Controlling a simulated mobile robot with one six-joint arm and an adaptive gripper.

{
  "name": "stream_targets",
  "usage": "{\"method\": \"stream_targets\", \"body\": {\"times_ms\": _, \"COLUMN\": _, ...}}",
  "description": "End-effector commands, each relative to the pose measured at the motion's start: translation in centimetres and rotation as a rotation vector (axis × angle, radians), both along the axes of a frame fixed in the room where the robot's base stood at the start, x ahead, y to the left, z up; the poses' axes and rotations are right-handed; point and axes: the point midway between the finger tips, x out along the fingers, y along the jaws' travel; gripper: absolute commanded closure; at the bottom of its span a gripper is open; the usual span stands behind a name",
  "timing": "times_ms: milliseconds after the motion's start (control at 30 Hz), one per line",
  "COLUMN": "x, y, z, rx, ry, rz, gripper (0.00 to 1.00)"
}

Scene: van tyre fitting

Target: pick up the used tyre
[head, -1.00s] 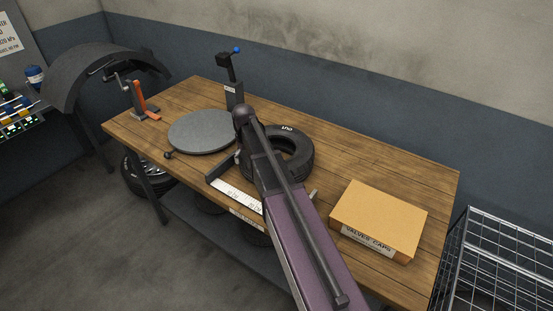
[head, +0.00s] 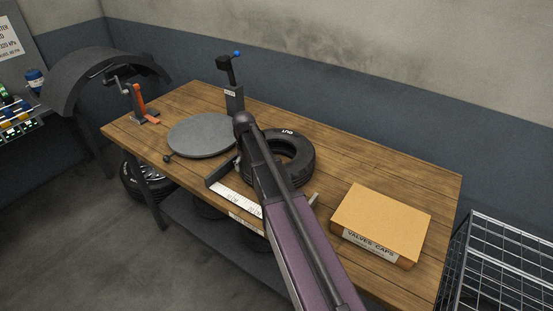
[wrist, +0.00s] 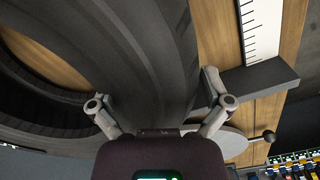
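The used tyre (head: 297,171), black with small white lettering on its sidewall, lies flat on the wooden bench, partly hidden behind my arm. In the wrist view its wall (wrist: 135,60) fills the middle. My gripper (wrist: 158,95) has its fingers apart on either side of that tyre wall. The left finger is over the hole side and the right finger is outside the tread, with what looks like a small gap. In the head view the fingers are hidden by my arm.
A grey round plate (head: 203,135) and a black post (head: 233,95) stand left of the tyre. A white scale (head: 237,197) with a dark bar lies close in front. A valve caps box (head: 382,220) is to the right, and a wire rack (head: 505,265) stands beyond the bench (head: 400,178).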

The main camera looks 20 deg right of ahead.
Motion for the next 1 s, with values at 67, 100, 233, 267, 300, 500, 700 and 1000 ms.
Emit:
{"method": "stream_targets", "body": {"times_ms": 67, "x": 0.0, "y": 0.0, "z": 0.0, "rx": 0.0, "ry": 0.0, "rz": 0.0, "gripper": 0.33}}
{"method": "stream_targets", "body": {"times_ms": 100, "x": 0.0, "y": 0.0, "z": 0.0, "rx": 0.0, "ry": 0.0, "rz": 0.0, "gripper": 0.45}}
{"method": "stream_targets", "body": {"times_ms": 233, "x": 0.0, "y": 0.0, "z": 0.0, "rx": 0.0, "ry": 0.0, "rz": 0.0, "gripper": 0.81}}
{"method": "stream_targets", "body": {"times_ms": 267, "x": 0.0, "y": -0.1, "z": 0.0, "rx": -0.002, "ry": 0.0, "rz": 0.0, "gripper": 0.81}}
{"method": "stream_targets", "body": {"times_ms": 300, "x": 0.0, "y": -0.1, "z": 0.0, "rx": -0.002, "ry": 0.0, "rz": -0.001, "gripper": 0.81}}
{"method": "stream_targets", "body": {"times_ms": 500, "x": 0.0, "y": -0.1, "z": 0.0, "rx": -0.002, "ry": 0.0, "rz": -0.001, "gripper": 0.81}}
{"method": "stream_targets", "body": {"times_ms": 700, "x": 0.0, "y": -0.1, "z": 0.4, "rx": -0.002, "ry": 0.0, "rz": -0.001, "gripper": 0.81}}
{"method": "stream_targets", "body": {"times_ms": 1000, "x": 0.0, "y": -0.1, "z": 2.1, "rx": -0.002, "ry": 0.0, "rz": -0.001, "gripper": 0.81}}
